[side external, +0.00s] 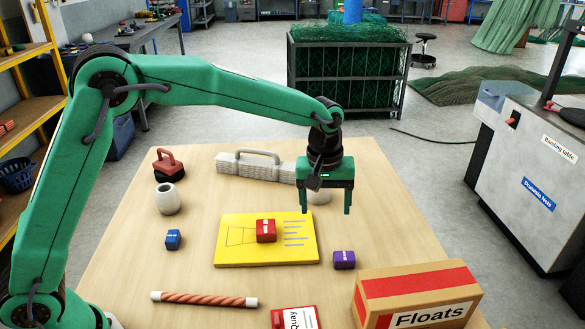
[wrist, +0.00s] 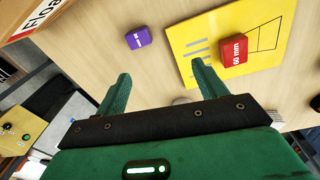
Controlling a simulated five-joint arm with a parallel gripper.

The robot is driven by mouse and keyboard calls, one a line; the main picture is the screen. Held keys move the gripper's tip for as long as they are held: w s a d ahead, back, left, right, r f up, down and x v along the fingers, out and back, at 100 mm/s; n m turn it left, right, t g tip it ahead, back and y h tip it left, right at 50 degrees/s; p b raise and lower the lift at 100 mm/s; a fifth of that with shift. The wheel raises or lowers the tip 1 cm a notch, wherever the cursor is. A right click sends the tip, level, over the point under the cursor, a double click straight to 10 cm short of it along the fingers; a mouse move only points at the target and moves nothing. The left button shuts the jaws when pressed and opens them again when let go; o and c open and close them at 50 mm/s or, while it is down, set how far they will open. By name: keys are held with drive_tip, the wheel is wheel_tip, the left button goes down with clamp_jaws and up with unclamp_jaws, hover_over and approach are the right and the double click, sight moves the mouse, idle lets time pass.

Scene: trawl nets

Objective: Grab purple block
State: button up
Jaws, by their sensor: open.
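The purple block (side external: 344,260) lies on the table just right of the yellow board's lower right corner. It also shows in the wrist view (wrist: 138,38), beyond and between my fingertips, apart from them. My gripper (side external: 326,212) is open and empty, with its two green fingers pointing down, above the table and behind the purple block in the side view. Both fingers show in the wrist view (wrist: 160,72), with nothing between them. No part of the purple block seems hidden.
A red block (side external: 266,231) sits on the yellow board (side external: 235,252). Bare table surrounds the purple block.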

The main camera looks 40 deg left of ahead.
drive_tip(key=n, duration=0.1)
hover_over(344, 256)
drive_tip(key=shift+g, duration=0.4)
wheel_tip(344, 256, down, 7)
drive_tip(key=shift+a+r, duration=0.1)
drive_tip(key=shift+f, duration=1.3)
drive_tip(key=shift+f, duration=0.1)
drive_tip(key=shift+w+f, duration=0.1)
drive_tip(key=shift+f, duration=2.45)
drive_tip(key=c, duration=1.1)
